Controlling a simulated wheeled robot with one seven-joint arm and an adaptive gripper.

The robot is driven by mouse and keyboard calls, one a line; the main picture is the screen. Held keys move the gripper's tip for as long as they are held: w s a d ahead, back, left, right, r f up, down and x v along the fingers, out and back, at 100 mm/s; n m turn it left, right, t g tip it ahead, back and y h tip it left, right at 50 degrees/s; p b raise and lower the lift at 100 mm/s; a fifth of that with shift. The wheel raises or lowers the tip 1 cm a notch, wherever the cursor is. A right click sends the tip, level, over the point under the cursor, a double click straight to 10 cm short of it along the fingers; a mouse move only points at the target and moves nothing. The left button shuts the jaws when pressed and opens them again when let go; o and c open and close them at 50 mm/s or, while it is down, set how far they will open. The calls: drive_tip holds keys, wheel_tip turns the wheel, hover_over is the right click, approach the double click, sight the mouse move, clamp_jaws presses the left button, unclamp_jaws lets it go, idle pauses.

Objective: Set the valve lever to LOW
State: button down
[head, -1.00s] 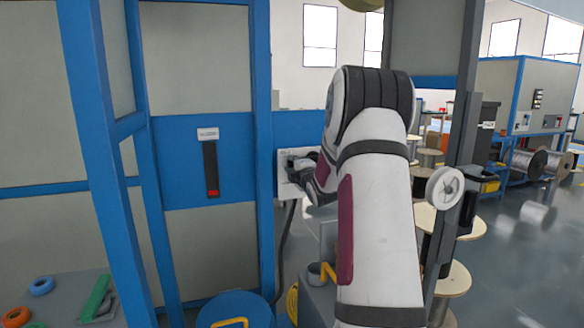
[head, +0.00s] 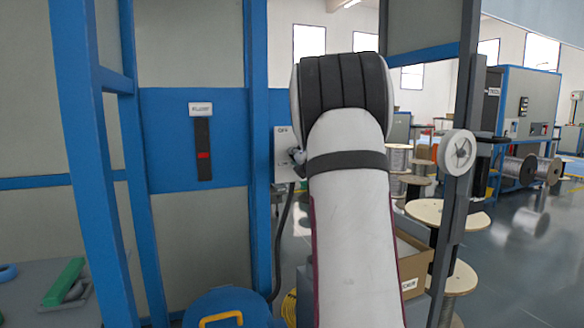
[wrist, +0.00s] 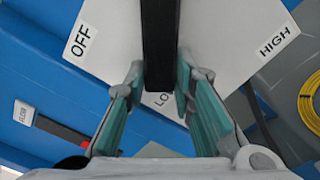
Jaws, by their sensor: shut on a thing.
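The valve lever (wrist: 160,40) is a black bar that runs down from the top of the wrist view over a white plate (wrist: 215,40). The plate carries an OFF label (wrist: 82,41) at left, a HIGH label (wrist: 278,41) at right and a LOW label (wrist: 158,99) at the bottom middle. The lever's end lies in line with LOW, which is partly hidden. My gripper (wrist: 160,78) has its teal-padded fingers on both sides of the lever, shut on it. In the head view, my arm hides most of the plate (head: 283,148) and the lever.
A gauge (head: 204,165) with a red marker about mid-slot is on the blue panel left of the plate. A blue post (head: 257,110) stands between them. A blue drum (head: 228,308) is below, a cardboard box (head: 412,270) and spools at right.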

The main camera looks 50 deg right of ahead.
drive_tip(key=shift+s+d+f+n+b, duration=0.1)
drive_tip(key=shift+d+f+n+b, duration=0.2)
drive_tip(key=shift+b, duration=0.35)
drive_tip(key=shift+s+d+f+n+b, duration=0.1)
drive_tip(key=shift+f+n+b, duration=0.15)
drive_tip(key=shift+n+b, duration=0.3)
drive_tip(key=c, duration=1.4)
unclamp_jaws()
drive_tip(key=shift+o, duration=0.2)
drive_tip(key=v, duration=1.2)
drive_tip(key=shift+s, duration=0.1)
